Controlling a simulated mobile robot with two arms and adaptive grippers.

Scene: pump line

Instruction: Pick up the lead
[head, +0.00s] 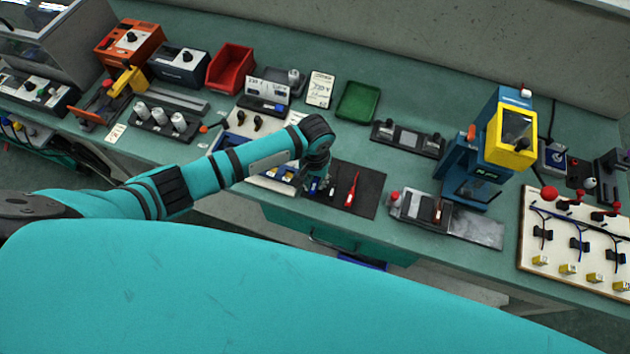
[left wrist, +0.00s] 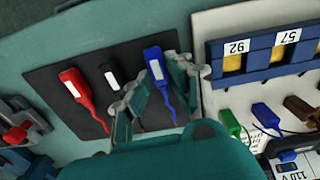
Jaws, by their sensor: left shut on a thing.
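My left gripper (head: 317,175) is low over a dark mat (head: 370,187) at the front of the bench. In the left wrist view its fingers (left wrist: 160,82) stand on both sides of a blue lead (left wrist: 154,64), shut on it. The lead's thin tail hangs between the fingers. A black lead (left wrist: 109,74) lies just left of the left finger. A red lead (left wrist: 75,88) lies further left on the mat; it also shows in the head view (head: 351,190). The blue lead is mostly hidden by the gripper in the head view. My right gripper is not in view.
A white board with slots marked 92 and 57 (left wrist: 250,60) stands beside the mat, with green, blue and brown leads below it. A blue and yellow press (head: 490,150) and a wired board (head: 575,245) stand to the right. A green tray (head: 358,102) is behind.

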